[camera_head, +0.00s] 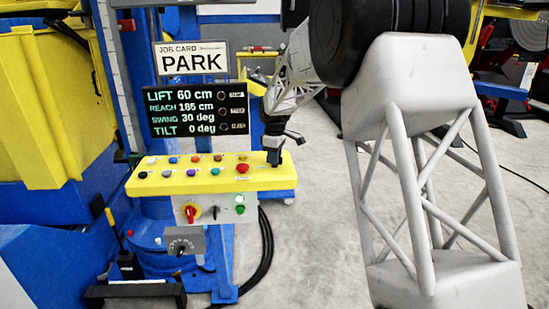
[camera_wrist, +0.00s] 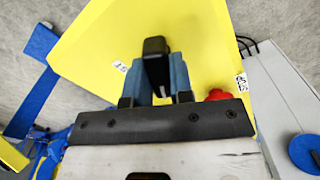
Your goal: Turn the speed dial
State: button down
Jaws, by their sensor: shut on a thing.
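My gripper (camera_head: 275,140) is at the right end of the yellow control panel (camera_head: 150,186). In the wrist view, the blue fingers of my gripper (camera_wrist: 160,78) are shut on a black upright lever (camera_wrist: 154,47) standing on the panel. A grey plate with a round black dial (camera_head: 181,248) and pale scale marks hangs below the panel in the head view, well apart from my gripper. I cannot read any label on this dial. The lever's lower part is hidden by the fingers in the wrist view.
A red button (camera_head: 242,168) sits just left of my gripper, among several coloured buttons. A red-and-yellow rotary switch (camera_head: 190,212) is below. The screen (camera_head: 197,113) reads lift 60 cm, reach 185 cm, swing 30 deg, tilt 0 deg. The job card (camera_head: 191,60) reads PARK.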

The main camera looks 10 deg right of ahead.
jog(key=n, duration=0.5)
dwell(0.4)
jog(key=c, duration=1)
grip_release()
jog(key=shift+r, duration=0.1)
jog(key=shift+r, duration=3.85)
